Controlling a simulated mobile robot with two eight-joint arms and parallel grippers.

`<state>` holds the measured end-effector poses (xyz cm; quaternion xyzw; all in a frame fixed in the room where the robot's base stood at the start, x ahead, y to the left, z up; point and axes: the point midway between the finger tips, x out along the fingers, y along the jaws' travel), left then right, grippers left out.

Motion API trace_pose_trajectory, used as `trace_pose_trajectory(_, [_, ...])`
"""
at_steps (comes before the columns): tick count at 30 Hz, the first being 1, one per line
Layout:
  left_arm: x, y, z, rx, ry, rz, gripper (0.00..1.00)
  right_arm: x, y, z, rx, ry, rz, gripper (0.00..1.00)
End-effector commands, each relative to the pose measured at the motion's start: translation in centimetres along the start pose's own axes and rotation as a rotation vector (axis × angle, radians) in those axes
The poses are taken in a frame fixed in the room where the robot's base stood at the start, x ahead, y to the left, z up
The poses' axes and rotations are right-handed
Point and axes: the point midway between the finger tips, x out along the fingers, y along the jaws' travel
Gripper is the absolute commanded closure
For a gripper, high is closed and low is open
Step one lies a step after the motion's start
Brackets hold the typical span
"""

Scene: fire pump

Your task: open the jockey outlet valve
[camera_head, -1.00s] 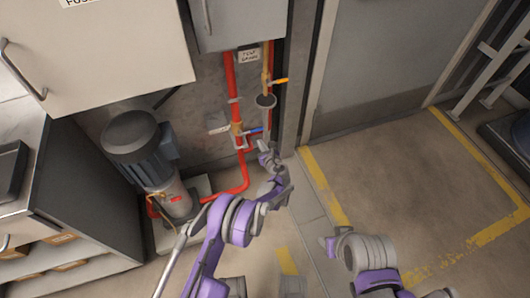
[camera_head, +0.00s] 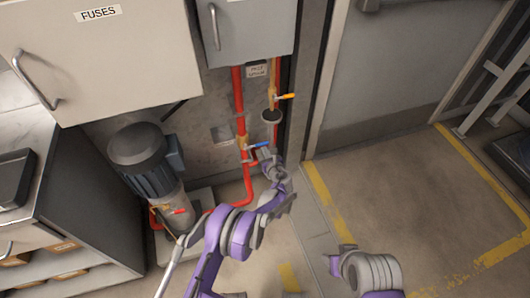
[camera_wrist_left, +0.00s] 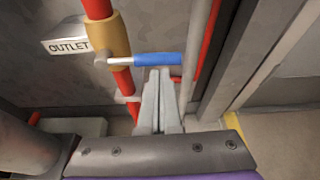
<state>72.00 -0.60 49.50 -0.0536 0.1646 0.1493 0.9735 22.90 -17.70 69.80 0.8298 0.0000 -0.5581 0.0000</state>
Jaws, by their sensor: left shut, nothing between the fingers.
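The jockey outlet valve has a brass body (camera_wrist_left: 107,37) on a red vertical pipe, with an "OUTLET" label (camera_wrist_left: 66,46) to its left. Its blue lever (camera_wrist_left: 148,59) points right, about horizontal and across the pipe; the lever also shows in the head view (camera_head: 259,145). My left gripper (camera_wrist_left: 160,74) is shut and empty, its fingertips right below the lever's blue grip. Whether they touch it I cannot tell. In the head view the left gripper (camera_head: 264,153) is at the lever, partly hidden by its own wrist. My right arm shows at the lower right, but its gripper does not.
A pump motor (camera_head: 146,158) stands left of the pipes. Grey cabinets hang above.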

Motion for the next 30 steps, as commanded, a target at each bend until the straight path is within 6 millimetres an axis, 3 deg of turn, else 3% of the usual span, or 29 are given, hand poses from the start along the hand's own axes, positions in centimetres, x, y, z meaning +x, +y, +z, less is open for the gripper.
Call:
trace_pose_trajectory(17, [-0.3,0.0,0.8,-0.103,0.0,-0.036,1.0,0.0,0.0,0.0,0.0,0.0,0.0,0.54])
trace_pose_trajectory(30, [-1.1,0.4,3.1,-0.405,-0.001,-0.143,1.0,-0.5,0.0,-0.1,0.0,0.002,0.0,0.54])
